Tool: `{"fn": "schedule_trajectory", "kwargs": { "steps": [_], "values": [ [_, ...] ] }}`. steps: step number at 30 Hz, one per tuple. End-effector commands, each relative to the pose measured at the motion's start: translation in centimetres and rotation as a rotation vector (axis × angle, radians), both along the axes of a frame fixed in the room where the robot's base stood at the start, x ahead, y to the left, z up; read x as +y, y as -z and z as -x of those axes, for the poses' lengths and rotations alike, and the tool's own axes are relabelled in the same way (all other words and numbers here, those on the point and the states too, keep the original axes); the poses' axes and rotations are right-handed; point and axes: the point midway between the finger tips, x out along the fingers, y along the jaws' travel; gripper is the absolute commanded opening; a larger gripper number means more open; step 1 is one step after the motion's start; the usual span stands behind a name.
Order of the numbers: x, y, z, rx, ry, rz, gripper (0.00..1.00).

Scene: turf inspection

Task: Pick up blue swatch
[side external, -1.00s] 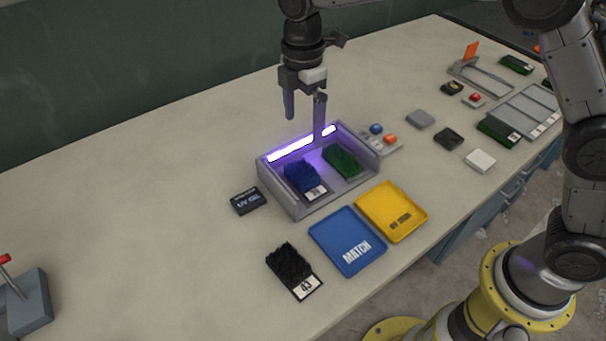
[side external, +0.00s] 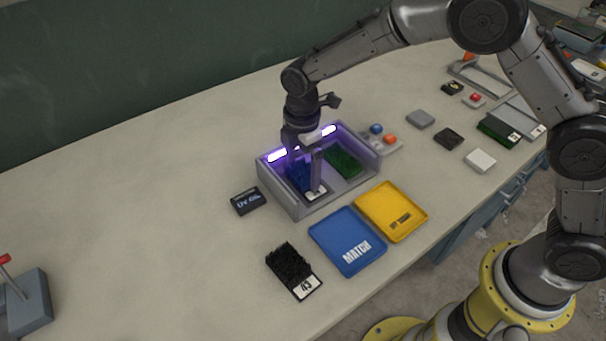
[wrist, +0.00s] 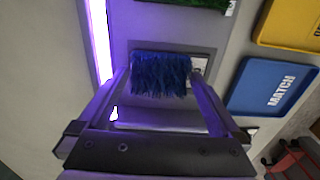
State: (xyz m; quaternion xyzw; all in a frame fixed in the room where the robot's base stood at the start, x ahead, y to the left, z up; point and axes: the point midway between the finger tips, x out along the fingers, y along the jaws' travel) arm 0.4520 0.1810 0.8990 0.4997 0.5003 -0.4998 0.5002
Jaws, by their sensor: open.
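The blue swatch (side external: 297,178) is a tufted patch with a white label, lying in the left half of the grey light box (side external: 303,211). It also shows in the wrist view (wrist: 161,74). My gripper (side external: 303,183) is open and lowered into the box over the blue swatch, hiding part of it in the side external view. In the wrist view my two fingers (wrist: 163,92) stand apart on either side of the swatch's near part. I cannot tell whether they touch it.
A green swatch (side external: 343,161) lies in the box's right half.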

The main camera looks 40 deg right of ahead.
Motion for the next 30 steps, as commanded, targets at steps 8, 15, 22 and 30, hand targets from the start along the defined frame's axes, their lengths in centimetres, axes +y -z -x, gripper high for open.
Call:
{"fn": "schedule_trajectory", "kwargs": {
  "steps": [8, 15, 22, 30],
  "values": [
    [-0.03, 0.31, -0.01, 0.0, 0.0, 0.0, 1.0],
    [-0.03, 0.29, -0.01, 0.0, 0.0, 0.0, 0.57],
    [-0.03, 0.28, -0.02, 0.0, 0.0, 0.0, 0.28],
    [-0.01, -0.41, -0.06, -0.002, 0.0, -0.001, 0.28]
  ]
}}
